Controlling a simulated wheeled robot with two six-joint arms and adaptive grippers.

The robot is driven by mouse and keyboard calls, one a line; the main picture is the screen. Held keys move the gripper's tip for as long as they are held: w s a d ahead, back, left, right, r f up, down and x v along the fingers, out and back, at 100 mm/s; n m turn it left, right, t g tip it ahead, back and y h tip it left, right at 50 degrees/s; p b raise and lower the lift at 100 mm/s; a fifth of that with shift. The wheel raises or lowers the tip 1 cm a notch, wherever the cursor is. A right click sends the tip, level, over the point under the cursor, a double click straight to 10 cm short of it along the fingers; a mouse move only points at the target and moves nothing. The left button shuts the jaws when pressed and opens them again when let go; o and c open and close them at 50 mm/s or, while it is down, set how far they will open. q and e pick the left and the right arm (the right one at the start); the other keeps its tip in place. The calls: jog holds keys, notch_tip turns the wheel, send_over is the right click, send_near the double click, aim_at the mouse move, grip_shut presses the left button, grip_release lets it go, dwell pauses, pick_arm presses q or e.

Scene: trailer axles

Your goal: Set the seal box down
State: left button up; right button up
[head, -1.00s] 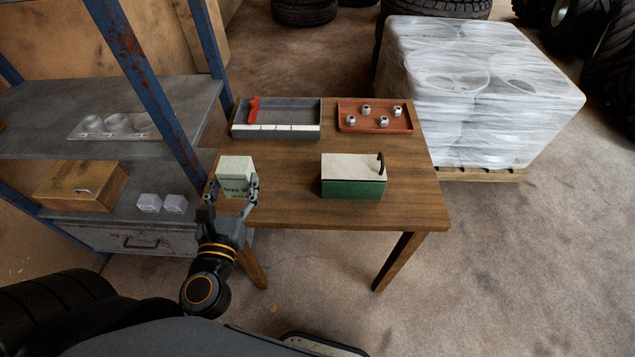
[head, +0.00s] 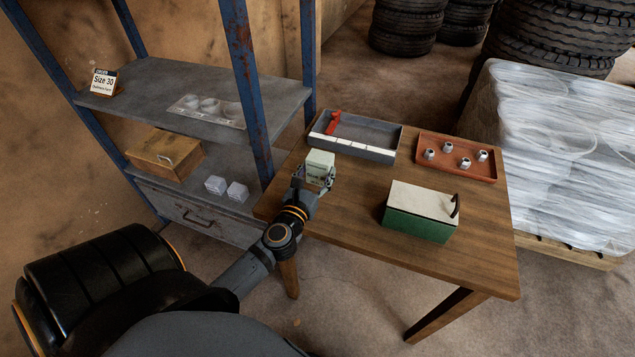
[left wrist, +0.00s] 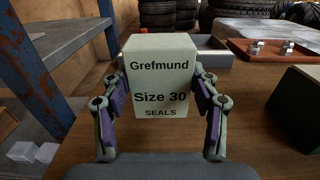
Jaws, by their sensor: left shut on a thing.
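The seal box (head: 320,167) is a pale grey-green carton. In the left wrist view the seal box (left wrist: 160,85) reads "Grefmund Size 30 SEALS". My left gripper (head: 314,183) is shut on it, with one finger pad against each side. The box is upright, over or on the left part of the wooden table (head: 450,255). I cannot tell whether its base touches the table, as the gripper hides it. My right gripper is in neither view.
On the table are a grey tray (head: 388,155) with a red item, a red tray (head: 484,175) with several nuts, and a green box (head: 418,228) with a pale lid. A metal shelf (head: 146,92) stands left.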

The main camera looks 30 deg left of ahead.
aim_at(316, 183)
pick_arm(q)
jog(key=shift+w+a+f+b, duration=0.1)
jog(key=shift+w+f+b, duration=0.1)
jog(key=shift+f+b, duration=0.6)
jog(key=shift+w+f+b, duration=0.2)
jog(key=shift+f+b, duration=0.1)
jog(key=shift+f, duration=0.85)
jog(key=shift+f, duration=0.15)
jog(key=o, duration=1.4)
